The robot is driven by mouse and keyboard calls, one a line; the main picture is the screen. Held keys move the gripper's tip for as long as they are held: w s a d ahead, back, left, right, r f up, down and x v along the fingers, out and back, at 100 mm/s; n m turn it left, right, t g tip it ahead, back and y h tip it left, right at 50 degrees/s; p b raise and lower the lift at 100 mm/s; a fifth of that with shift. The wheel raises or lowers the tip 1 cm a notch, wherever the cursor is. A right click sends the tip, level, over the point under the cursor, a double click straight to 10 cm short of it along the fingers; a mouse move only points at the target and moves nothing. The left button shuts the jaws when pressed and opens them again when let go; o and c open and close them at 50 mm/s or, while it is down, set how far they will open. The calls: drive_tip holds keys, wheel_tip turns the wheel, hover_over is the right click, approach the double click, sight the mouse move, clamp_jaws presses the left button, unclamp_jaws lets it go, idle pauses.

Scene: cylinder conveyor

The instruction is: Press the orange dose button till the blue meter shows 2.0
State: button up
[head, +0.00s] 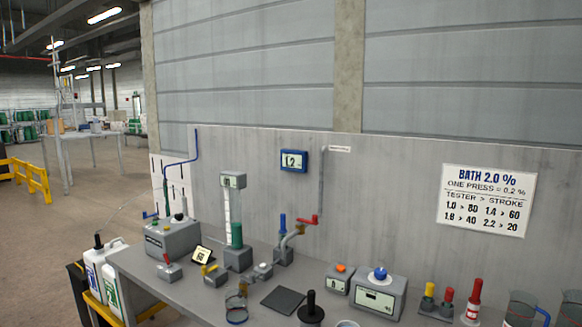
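The orange dose button (341,267) sits on top of a small grey box (337,284) on the bench, with nothing touching it. The blue meter (293,160) hangs on the grey back panel above the bench; its small display appears to read 1.2. A white sign (487,199) on the panel at right reads "BATH 2.0 %", "ONE PRESS = 0.2 %", with a tester and stroke table below. My gripper is not in view.
Right of the button stands a larger grey box (379,298) with a blue knob. A dark flat pad (283,300) and a black-handled thing (311,308) are in front. A green-filled column (236,235) and red-handled tap (307,219) stand left. Coloured bottles and beakers crowd the right.

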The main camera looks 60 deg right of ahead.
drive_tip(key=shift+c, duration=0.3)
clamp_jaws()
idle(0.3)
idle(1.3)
